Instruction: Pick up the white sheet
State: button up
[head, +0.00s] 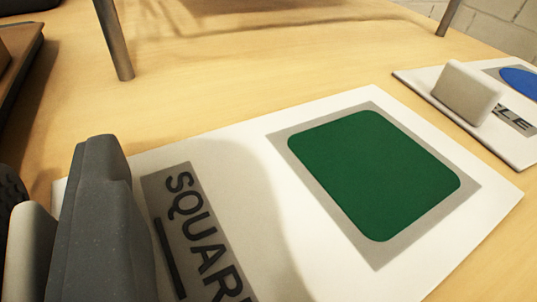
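A white sheet (330,262) lies on the wooden surface. It bears a dark green rounded square on a grey field and a grey label reading "SQUARE", cut off at the bottom. A pale grey rounded block (28,258) shows at the lower left, by the sheet's left side. It looks like the block on the other sheet. A dark grey finger of my gripper (98,215) stands beside this block, in front of the sheet's left part. I cannot make out the opposite finger clearly, nor whether the block is gripped.
A second white sheet (425,83) lies at the right, with a blue shape, a partly hidden label and an upright pale block (467,93). Metal legs (115,40) stand at the back. A dark-edged brown object (22,65) is at the upper left. Bare wooden surface (250,75) lies between.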

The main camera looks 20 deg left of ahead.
grip_shut()
jog(key=shift+r, duration=0.1)
